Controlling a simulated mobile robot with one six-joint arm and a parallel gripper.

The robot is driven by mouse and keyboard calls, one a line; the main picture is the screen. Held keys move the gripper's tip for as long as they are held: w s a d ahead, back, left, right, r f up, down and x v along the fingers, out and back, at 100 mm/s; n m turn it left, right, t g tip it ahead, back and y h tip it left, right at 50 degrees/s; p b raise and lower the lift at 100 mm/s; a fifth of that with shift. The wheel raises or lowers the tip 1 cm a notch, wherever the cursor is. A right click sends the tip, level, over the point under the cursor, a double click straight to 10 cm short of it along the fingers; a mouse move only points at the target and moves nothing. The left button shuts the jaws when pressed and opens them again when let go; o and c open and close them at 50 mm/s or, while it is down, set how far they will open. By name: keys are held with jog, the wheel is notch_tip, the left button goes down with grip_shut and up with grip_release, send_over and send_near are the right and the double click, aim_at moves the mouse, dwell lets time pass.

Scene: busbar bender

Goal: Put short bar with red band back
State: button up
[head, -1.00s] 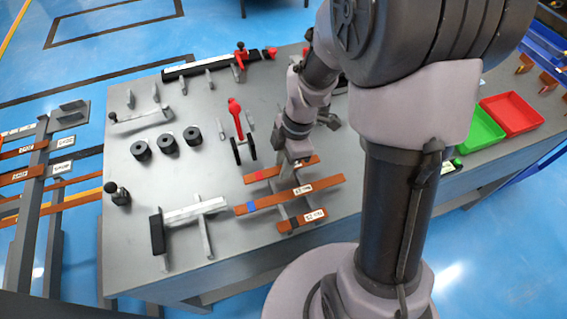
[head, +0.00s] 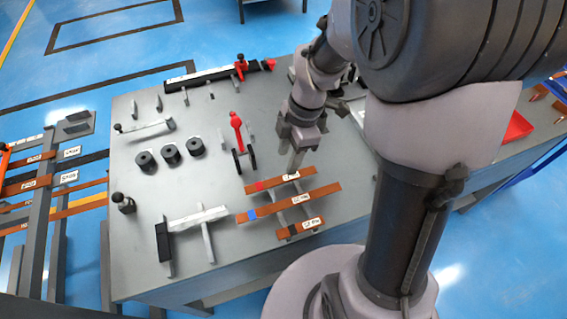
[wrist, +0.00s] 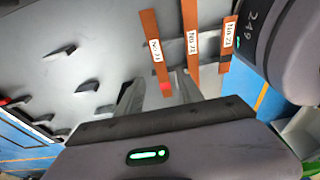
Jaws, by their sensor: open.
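The short bar with the red band (head: 278,181) lies on a low grey rack, at the back of a row of three copper bars. In the wrist view the same bar (wrist: 152,45) is the leftmost, with its red band near my fingers. My gripper (head: 296,166) is just behind and above this bar in the head view. In the wrist view my gripper (wrist: 158,92) is open, its two fingers apart. It appears to hold nothing; whether a finger touches the bar cannot be told.
The longer blue-banded bar (head: 292,203) and a short black-banded bar (head: 300,228) lie in front. A red-handled clamp (head: 238,135), black rollers (head: 171,153) and a bracket with a pale bar (head: 196,219) stand to the left. A red tray (head: 516,127) is at right.

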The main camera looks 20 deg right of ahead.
notch_tip(320, 180, up, 10)
jog(key=s+a+m+t+p, duration=0.1)
jog(key=s+m, duration=0.1)
jog(key=m, duration=0.3)
jog(key=s+a+r+m+t, duration=0.4)
jog(key=s+r+m, duration=0.3)
jog(key=m, duration=1)
jog(key=s, duration=0.3)
jog(key=shift+s+a+r+t, duration=0.35)
jog(key=shift+a+r+t, duration=0.05)
